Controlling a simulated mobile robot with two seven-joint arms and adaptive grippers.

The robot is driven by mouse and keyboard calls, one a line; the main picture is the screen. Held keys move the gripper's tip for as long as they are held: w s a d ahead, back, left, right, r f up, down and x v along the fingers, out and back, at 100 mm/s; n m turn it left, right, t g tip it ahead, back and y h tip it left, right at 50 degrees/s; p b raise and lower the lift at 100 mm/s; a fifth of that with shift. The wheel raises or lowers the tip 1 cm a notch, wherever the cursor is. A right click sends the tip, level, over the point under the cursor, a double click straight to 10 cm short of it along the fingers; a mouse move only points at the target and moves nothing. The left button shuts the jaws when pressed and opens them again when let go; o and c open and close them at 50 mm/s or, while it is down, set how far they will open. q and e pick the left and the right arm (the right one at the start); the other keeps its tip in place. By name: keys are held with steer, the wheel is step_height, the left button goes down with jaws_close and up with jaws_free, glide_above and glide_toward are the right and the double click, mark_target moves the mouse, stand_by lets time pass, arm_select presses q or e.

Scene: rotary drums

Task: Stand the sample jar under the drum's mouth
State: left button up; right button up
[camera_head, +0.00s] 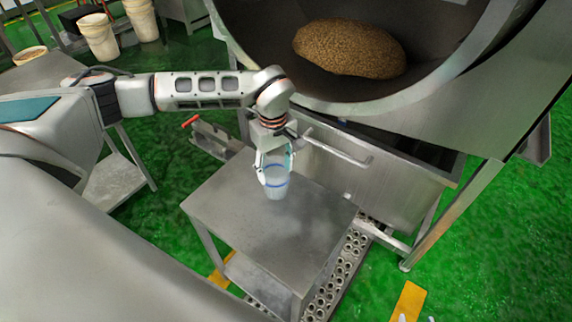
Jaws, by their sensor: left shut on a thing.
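The sample jar (276,189) is a small, pale, translucent cup with a blue band near its top. My left gripper (275,170) is shut on it from above and hides part of its rim. The jar is upright at the far part of a small steel table (240,222); I cannot tell whether its base touches the top. The big steel drum (440,87) is behind, its round mouth facing me, with a brown grainy heap (350,48) inside. The jar is in front of and below the mouth's lower rim.
A steel trough with a bar handle (338,147) stands between the table and the drum. A perforated metal strip (345,262) runs along the green floor beside the table. White buckets (98,37) stand at the back left. The near tabletop is clear.

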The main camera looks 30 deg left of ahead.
arm_select(q)
steer(key=shift+w+d+f, duration=0.1)
steer(key=shift+w+f, duration=0.45)
steer(key=shift+w, duration=0.3)
steer(key=shift+w+d+f, duration=0.15)
steer(key=shift+w+f, duration=0.45)
steer(key=shift+w, duration=0.25)
steer(key=shift+w+d+f, duration=0.1)
steer(key=shift+w+f, duration=0.45)
steer(key=shift+w, duration=0.3)
steer(key=shift+f, duration=0.15)
steer(key=o, duration=1.5)
